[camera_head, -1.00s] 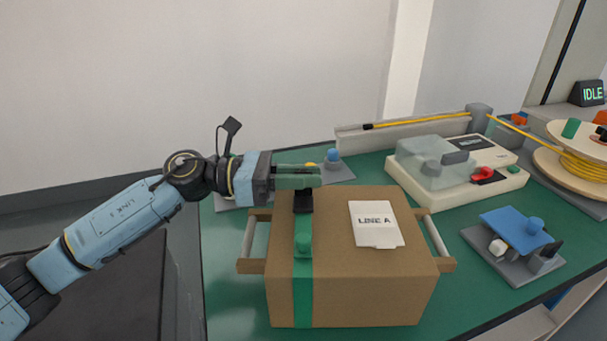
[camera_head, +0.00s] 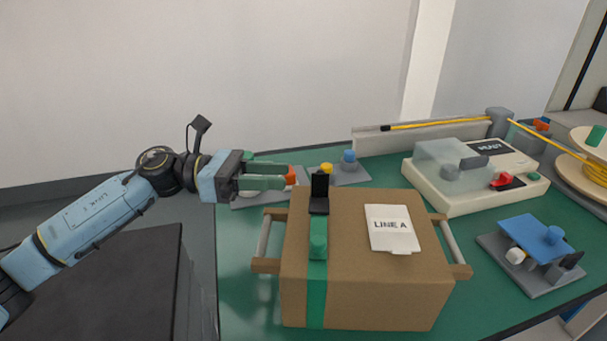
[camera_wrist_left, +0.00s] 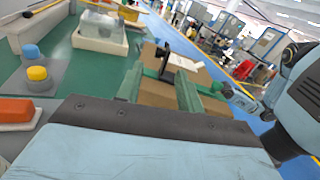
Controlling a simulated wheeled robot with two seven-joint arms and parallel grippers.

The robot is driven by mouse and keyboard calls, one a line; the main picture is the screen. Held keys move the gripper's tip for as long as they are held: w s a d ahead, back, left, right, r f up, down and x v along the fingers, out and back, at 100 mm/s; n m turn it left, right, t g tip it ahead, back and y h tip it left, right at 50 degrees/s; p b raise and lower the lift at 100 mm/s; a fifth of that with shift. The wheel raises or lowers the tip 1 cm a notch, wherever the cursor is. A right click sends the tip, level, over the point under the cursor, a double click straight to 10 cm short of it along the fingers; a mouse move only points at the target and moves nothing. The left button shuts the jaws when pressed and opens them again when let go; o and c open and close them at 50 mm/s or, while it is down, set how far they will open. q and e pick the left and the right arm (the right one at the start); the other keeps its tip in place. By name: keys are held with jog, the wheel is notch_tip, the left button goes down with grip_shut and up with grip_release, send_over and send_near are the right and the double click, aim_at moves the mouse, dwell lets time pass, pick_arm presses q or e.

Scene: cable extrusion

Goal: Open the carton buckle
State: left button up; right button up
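The brown carton (camera_head: 385,290) stands on the green table with a green strap (camera_head: 317,295) over its left part. The black buckle (camera_head: 319,187) on the strap has its flap standing up from the carton top. The carton also shows beyond my fingers in the left wrist view (camera_wrist_left: 157,92). My left gripper (camera_head: 285,178) is left of the buckle, apart from it, pointing right. Its two green fingers are spread with nothing between them in the left wrist view (camera_wrist_left: 158,92). A small blue and green part, perhaps my right gripper (camera_wrist_left: 226,91), shows beyond the carton there; its fingers are unclear.
A white label card (camera_head: 392,229) lies on the carton. Side handles (camera_head: 445,240) stick out left and right. Behind are blue (camera_head: 349,158) and yellow (camera_head: 326,169) buttons and an orange block (camera_head: 291,175) close to my fingertips. A white machine (camera_head: 465,190) and blue-topped fixture (camera_head: 530,238) stand right.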

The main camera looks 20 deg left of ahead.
pick_arm(q)
jog(key=v, duration=0.5)
dwell(0.3)
